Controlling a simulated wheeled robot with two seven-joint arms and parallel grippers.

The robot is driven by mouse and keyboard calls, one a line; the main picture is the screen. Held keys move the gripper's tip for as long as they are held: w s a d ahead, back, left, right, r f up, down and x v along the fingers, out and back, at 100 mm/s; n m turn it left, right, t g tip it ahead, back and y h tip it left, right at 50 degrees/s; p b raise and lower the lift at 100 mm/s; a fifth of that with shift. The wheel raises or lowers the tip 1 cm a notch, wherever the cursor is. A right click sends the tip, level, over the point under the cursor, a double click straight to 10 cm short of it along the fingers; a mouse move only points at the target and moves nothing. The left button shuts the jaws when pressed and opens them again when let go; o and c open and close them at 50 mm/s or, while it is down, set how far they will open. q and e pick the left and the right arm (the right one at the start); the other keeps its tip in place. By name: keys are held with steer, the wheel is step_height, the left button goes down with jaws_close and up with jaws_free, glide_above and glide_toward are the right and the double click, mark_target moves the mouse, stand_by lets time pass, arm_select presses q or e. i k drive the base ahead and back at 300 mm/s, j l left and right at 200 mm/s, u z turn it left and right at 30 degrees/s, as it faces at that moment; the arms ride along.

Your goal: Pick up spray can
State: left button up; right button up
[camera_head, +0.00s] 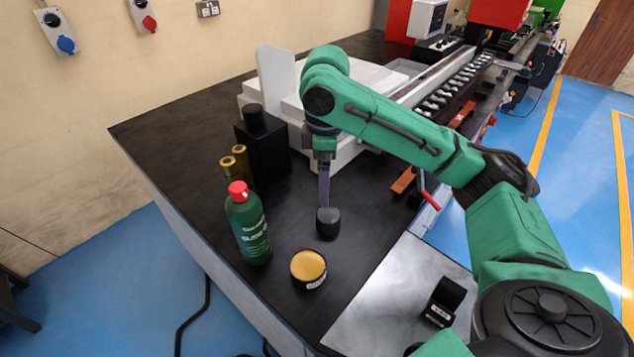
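The spray can (248,226), green with a red cap and pale lettering, stands upright near the left edge of the dark bench top. My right arm reaches in from the right, and its gripper (324,200) points down over the bench, to the right of the can and apart from it. The gripper is seen edge-on, so its opening is unclear. A small black round object (328,224) is at the fingertips; I cannot tell whether they touch it. My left gripper is not in view.
Two brass-coloured cylinders (234,164) and a black container (262,145) stand close behind the can. A round tin with a tan lid (308,268) is to its front right. A black block (443,301) lies on the grey plate. White machinery (278,73) stands behind.

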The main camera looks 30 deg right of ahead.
mark_target(247, 219)
steer(key=k+j, duration=1.1)
steer(key=k, duration=0.2)
